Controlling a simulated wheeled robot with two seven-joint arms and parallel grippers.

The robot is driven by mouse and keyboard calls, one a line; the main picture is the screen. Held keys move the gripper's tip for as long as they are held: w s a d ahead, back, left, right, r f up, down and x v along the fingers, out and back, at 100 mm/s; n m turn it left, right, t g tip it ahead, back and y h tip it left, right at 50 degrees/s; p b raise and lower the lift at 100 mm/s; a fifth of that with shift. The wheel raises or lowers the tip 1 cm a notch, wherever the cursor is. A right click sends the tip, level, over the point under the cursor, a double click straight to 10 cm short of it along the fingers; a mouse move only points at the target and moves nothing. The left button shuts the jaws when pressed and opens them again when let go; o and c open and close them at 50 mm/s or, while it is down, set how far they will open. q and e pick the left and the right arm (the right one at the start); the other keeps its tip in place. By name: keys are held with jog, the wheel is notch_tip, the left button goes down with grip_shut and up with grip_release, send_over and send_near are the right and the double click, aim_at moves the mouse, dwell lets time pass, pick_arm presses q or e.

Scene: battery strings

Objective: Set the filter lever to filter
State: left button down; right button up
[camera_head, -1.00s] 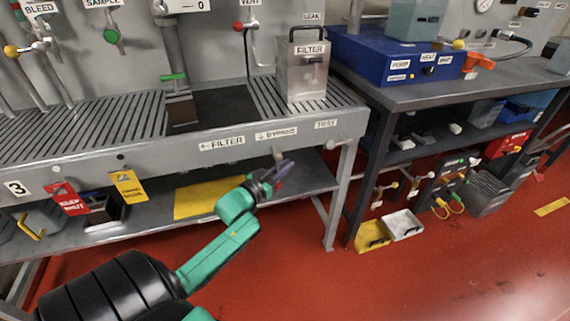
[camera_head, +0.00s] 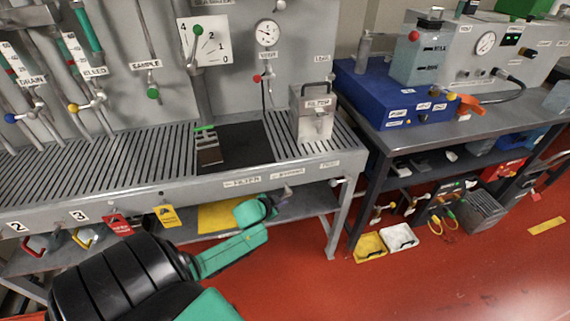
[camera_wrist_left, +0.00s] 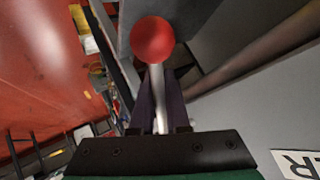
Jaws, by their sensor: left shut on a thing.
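The filter lever shows in the left wrist view as a pale metal rod (camera_wrist_left: 157,92) with a red ball knob (camera_wrist_left: 153,40) at its end. My left gripper (camera_wrist_left: 160,98) is shut on the rod, its dark fingers on either side, with the knob beyond the fingertips. In the head view my left gripper (camera_head: 284,193) is at the bench's front edge, just under the bypass label (camera_head: 287,173) and right of the filter label (camera_head: 242,183). The lever is mostly hidden there by the gripper. My right gripper is not in view.
The grated bench (camera_head: 100,155) carries a metal filter box (camera_head: 312,122). A lower shelf (camera_head: 310,204) lies behind my left arm. A second table (camera_head: 450,128) with a blue unit (camera_head: 368,90) stands to the right. Red floor is open in front.

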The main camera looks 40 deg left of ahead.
pick_arm(q)
jog(key=shift+s+a+r+m+g+y+p, duration=0.4)
jog(key=shift+r+g+y+p, duration=0.2)
jog(key=shift+g+p, duration=0.7)
jog(key=shift+s+a+r+m+g+y+p, duration=0.25)
jog(key=shift+s+r+m+g+y+p, duration=0.45)
jog(key=shift+p, duration=1.05)
jog(key=shift+s+a+r+m+g+y+p, duration=0.3)
jog(key=shift+g+y+p, duration=0.4)
jog(key=shift+g+p, duration=0.7)
jog(key=c, duration=0.9)
grip_release()
jog(key=shift+w+r, duration=0.1)
